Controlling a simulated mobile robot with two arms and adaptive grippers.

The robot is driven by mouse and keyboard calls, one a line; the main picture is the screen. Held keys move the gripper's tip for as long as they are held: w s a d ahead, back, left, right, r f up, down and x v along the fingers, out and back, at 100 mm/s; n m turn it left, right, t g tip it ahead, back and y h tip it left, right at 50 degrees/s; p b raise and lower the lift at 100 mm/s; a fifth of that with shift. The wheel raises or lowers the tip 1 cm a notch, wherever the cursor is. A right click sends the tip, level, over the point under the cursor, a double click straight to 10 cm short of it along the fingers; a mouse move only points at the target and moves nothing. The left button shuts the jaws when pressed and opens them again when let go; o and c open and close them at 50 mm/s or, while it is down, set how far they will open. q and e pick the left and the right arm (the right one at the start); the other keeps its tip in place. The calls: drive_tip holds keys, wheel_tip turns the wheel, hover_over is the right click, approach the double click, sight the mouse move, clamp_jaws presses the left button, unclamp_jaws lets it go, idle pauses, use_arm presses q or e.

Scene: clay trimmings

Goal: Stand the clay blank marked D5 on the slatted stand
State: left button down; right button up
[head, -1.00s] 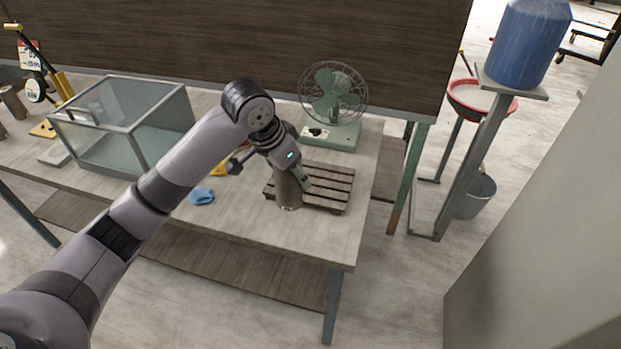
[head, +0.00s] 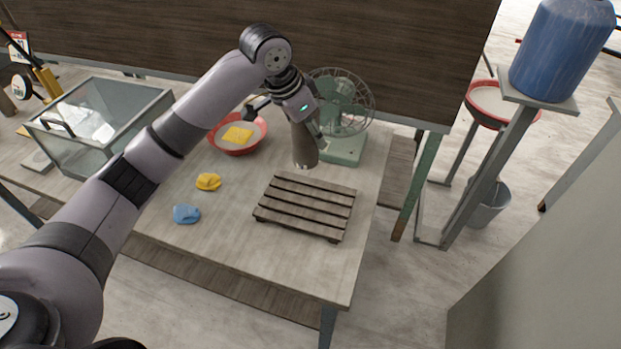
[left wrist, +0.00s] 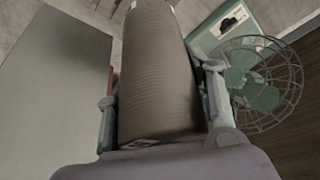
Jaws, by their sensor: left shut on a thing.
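The clay blank (head: 304,147) is a grey-brown, ribbed cylinder. My left gripper (head: 308,128) is shut on it and holds it roughly upright, slightly tilted, near the far edge of the slatted stand. In the left wrist view the blank (left wrist: 158,75) lies between the two fingers. Small pale labels show at its ends, but I cannot read a mark. The slatted stand (head: 304,208), of dark wood, lies empty on the table. The blank's lower end appears above the tabletop, apart from the stand. My right gripper is not in view.
A green fan (head: 346,148) stands close behind the blank. A red basin (head: 237,150) with a yellow thing in it is to the left. Yellow (head: 208,182) and blue (head: 186,214) cloths and a glass case (head: 95,125) are farther left. The table (head: 235,230) is clear around the stand's front.

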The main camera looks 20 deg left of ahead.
sight(310, 154)
use_arm(q)
wheel_tip(310, 154, down, 7)
drive_tip(key=shift+r+p, duration=0.1)
drive_tip(key=shift+p, duration=0.45)
wheel_tip(310, 154, down, 8)
drive_tip(key=shift+w+r+p, duration=0.15)
drive_tip(key=shift+r+p, duration=0.1)
drive_tip(key=shift+p, duration=0.35)
drive_tip(key=shift+f, duration=0.45)
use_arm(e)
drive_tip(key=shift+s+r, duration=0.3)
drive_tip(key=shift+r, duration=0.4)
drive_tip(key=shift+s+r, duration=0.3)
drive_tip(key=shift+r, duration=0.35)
use_arm(q)
drive_tip(key=c, duration=1.1)
unclamp_jaws()
drive_tip(key=shift+f, duration=0.1)
drive_tip(key=o, duration=0.5)
drive_tip(key=shift+c, duration=0.2)
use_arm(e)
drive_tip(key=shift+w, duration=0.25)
